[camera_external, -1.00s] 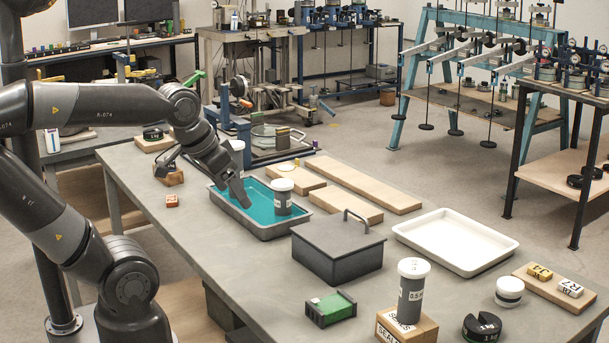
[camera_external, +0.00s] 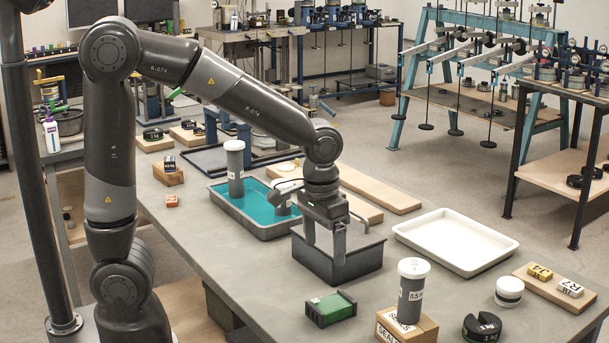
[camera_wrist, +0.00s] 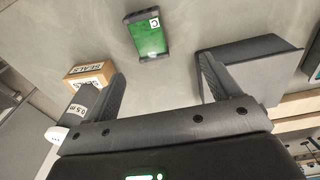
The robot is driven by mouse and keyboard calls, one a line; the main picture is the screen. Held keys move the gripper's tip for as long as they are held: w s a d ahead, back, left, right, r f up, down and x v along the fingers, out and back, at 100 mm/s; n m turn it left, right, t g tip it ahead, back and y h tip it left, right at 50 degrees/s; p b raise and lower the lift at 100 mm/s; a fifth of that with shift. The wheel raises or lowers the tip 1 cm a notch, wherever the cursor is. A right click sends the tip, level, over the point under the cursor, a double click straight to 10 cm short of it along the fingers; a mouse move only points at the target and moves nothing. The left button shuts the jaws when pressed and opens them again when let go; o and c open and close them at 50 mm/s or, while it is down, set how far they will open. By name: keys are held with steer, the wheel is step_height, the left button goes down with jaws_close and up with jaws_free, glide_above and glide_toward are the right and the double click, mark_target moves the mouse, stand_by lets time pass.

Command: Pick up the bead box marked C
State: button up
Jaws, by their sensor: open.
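The bead box (camera_external: 331,308) is a small green-topped box with dark ends, flat on the grey table near its front edge. In the wrist view the bead box (camera_wrist: 149,36) shows a white label with a dark mark like a C. My gripper (camera_external: 326,250) points down, open and empty, and in the outside view it overlaps the dark grey lidded box (camera_external: 318,268). In the wrist view the green box lies beyond the gap between my fingertips (camera_wrist: 162,70), apart from them. The gripper hides part of the lidded box and its handle.
The wooden SEALS block (camera_external: 409,328) bears a grey cylinder with a white lid (camera_external: 411,290), right of the green box. A black slotted weight (camera_external: 481,328) stands further right. The teal tray (camera_external: 222,205) and white tray (camera_external: 455,245) lie behind. Bare table surrounds the green box's left side.

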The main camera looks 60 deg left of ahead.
step_height(320, 180, down, 2)
steer(key=d+f, duration=0.1)
steer(key=d, duration=0.1)
glide_above(331, 301)
steer(key=shift+g, duration=0.3)
steer(key=f, duration=0.4)
steer(key=shift+w+f, duration=0.25)
steer(key=shift+f, duration=0.1)
steer(key=shift+s+f, duration=0.15)
steer(key=shift+f, duration=1.2)
steer(key=shift+s+f, duration=0.1)
steer(key=shift+f, duration=1.25)
steer(key=shift+c, duration=0.3)
steer(key=c, duration=1.1)
